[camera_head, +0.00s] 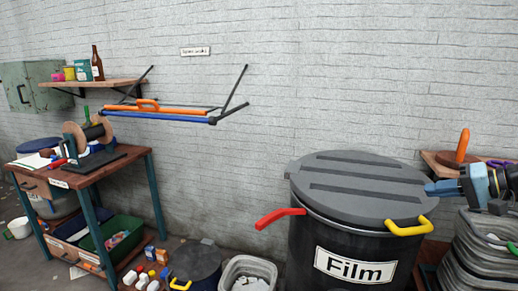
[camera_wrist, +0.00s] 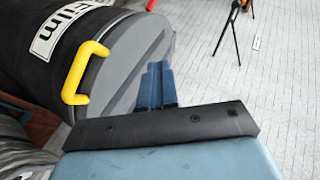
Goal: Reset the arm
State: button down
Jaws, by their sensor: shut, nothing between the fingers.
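My gripper (camera_head: 430,188) comes in from the right edge in the head view, its blue fingers pointing left. The fingers are shut and empty. They appear close to the right rim of the grey lid (camera_head: 362,182) on the black bin labelled "Film" (camera_head: 300,245); I cannot tell if they touch it. In the wrist view my gripper (camera_wrist: 158,70) is seen from behind, its closed fingers in front of the lid (camera_wrist: 125,65). Most of my arm is outside the head view.
The bin has a red handle (camera_head: 279,217) and a yellow handle (camera_head: 409,228). Grey stacked containers (camera_head: 480,255) stand below my gripper at right. A wooden workbench (camera_head: 95,170) and a wall shelf (camera_head: 75,83) are at left. The wall above the bin is bare.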

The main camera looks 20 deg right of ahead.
jog(key=w+a+r+n+g, duration=0.1)
jog(key=w+a+r+n, duration=0.15)
jog(key=a, duration=0.45)
jog(key=w+a+r+n+g+h, duration=0.1)
jog(key=w+a+r, duration=0.3)
jog(key=a, duration=0.2)
jog(key=w+a+r+n+g, duration=0.1)
jog(key=w+a+r+n, duration=0.2)
jog(key=a, duration=0.4)
jog(key=w+a+f+n+g+h, duration=0.1)
jog(key=a+f, duration=0.1)
jog(key=a, duration=0.8)
jog(key=w+a+f+n+g+h, duration=0.2)
jog(key=a, duration=0.7)
jog(key=shift+w+a+f, duration=0.2)
jog(key=shift+w+a, duration=0.05)
jog(key=shift+a, duration=0.15)
jog(key=shift+n, duration=0.25)
